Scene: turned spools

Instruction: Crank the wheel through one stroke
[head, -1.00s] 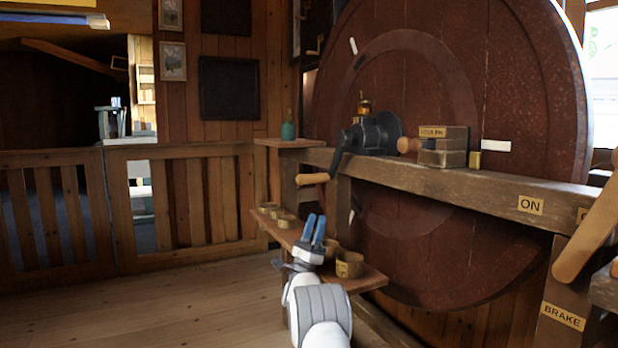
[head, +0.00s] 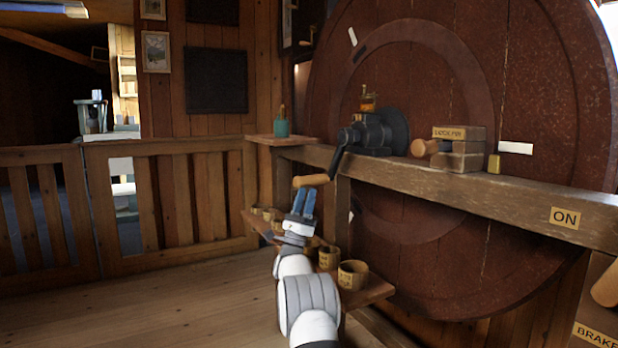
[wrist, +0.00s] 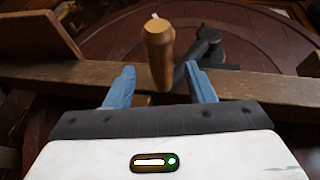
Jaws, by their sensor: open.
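The big dark red wheel (head: 540,90) stands upright behind a wooden beam. A dark metal crank (head: 372,135) is mounted on the beam. Its arm slants down to the left and ends in a wooden handle (head: 312,181). My gripper (head: 303,200) is just below the handle in the head view, with blue fingers pointing up. In the wrist view the handle (wrist: 158,55) stands ahead, between the lines of my two open fingers (wrist: 160,88), its lower end reaching toward the gap. Nothing is held. Whether a finger touches the handle cannot be told.
The beam (head: 480,195) carries a LOCK PIN block (head: 458,150) and an ON label (head: 565,217). A low shelf with small round tubs (head: 352,274) lies beside my arm. A teal bottle (head: 281,127) stands on a ledge. Open floor lies at left.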

